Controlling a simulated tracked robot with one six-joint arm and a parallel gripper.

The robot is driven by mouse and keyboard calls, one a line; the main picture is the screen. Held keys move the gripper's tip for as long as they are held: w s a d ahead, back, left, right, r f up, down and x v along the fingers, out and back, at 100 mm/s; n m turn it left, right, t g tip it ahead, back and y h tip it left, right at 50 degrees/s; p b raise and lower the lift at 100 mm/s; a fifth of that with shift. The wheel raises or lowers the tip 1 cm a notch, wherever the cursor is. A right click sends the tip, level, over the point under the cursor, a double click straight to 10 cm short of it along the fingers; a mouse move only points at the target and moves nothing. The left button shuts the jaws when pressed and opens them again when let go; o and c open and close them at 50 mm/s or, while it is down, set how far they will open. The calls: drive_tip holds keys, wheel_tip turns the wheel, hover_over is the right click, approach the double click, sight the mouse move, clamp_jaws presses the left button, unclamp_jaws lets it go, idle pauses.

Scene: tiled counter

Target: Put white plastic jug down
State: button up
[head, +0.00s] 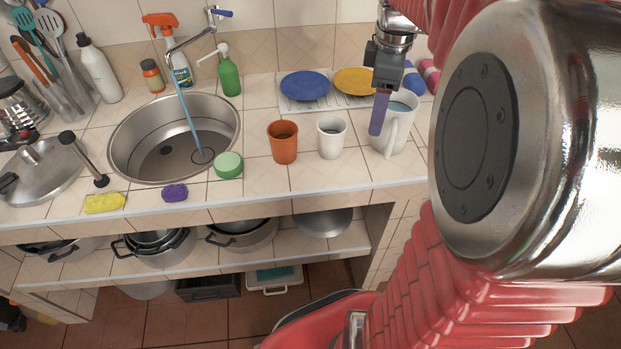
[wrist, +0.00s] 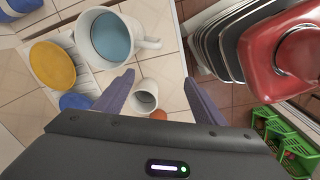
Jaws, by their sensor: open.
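The white plastic jug (head: 404,139) stands upright on the tiled counter at its right end, with blue liquid inside and its handle towards the front. It also shows in the wrist view (wrist: 83,38), at the upper left. My gripper (head: 379,112) is open, its purple fingers pointing down, and partly covers the jug in the head view. In the wrist view my gripper (wrist: 160,85) has nothing held between its fingers, and the jug and its handle lie beyond the fingertips. I cannot tell whether a finger touches the jug.
A white cup (head: 332,140) and an orange cup (head: 283,145) stand left of the jug. Blue (head: 304,86) and yellow (head: 354,82) plates lie in a rack behind. The sink (head: 135,150) has running water. Bare tiles lie in front of the cups.

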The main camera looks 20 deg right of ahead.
drive_tip(key=s+a+f+m+t, duration=0.1)
drive_tip(key=s+a+m, duration=0.4)
drive_tip(key=a, duration=0.5)
drive_tip(key=s+a+f+m+t, duration=0.1)
drive_tip(key=s+a+m+t, duration=0.2)
drive_tip(key=a, duration=0.8)
drive_tip(key=s+m, duration=0.2)
drive_tip(key=shift+s+f+t, duration=0.25)
drive_tip(key=shift+s+t, duration=0.1)
drive_tip(key=shift+t, duration=0.05)
drive_tip(key=shift+c, duration=0.4)
